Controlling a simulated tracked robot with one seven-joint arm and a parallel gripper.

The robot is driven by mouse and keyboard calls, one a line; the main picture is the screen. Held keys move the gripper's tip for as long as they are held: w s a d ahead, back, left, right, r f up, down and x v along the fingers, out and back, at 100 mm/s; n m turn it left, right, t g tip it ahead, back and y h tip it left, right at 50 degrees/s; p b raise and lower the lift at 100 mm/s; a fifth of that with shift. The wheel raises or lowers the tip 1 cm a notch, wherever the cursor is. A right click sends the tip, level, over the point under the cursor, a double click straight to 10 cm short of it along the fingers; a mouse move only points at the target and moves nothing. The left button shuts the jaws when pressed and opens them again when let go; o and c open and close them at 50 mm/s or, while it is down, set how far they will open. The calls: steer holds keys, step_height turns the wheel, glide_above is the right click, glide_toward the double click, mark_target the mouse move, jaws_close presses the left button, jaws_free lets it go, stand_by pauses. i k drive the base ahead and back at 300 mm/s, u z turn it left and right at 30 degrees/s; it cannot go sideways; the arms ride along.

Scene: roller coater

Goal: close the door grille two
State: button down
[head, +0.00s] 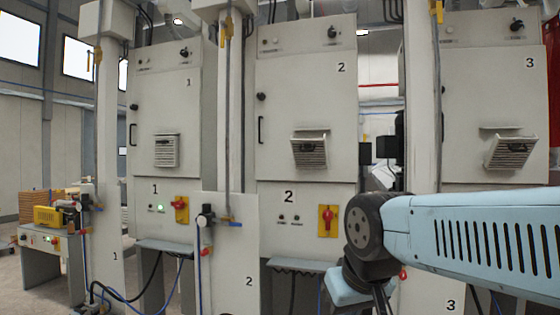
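Door grille two (310,153) is a slatted vent cover on the door of cabinet 2 (280,90), in the middle of the head view. It sits tilted out from the door, with a dark part showing in its slats. Grille one (166,152) on the left cabinet looks flat against its door. Grille three (510,153) on the right cabinet is also tilted out. My arm reaches in from the right, below and to the right of grille two and apart from it in the picture. My gripper is not in view.
Cabinet 2 has a black door handle (261,130) and a red rotary switch on a yellow plate (327,221). A pale post (424,100) stands between cabinets 2 and 3. A low panel marked 2 (227,255) stands in front at left. A bench (50,270) is far left.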

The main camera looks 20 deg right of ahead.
mark_target(309, 157)
steer(key=u, duration=0.15)
steer(key=i, duration=1)
steer(key=z, duration=0.1)
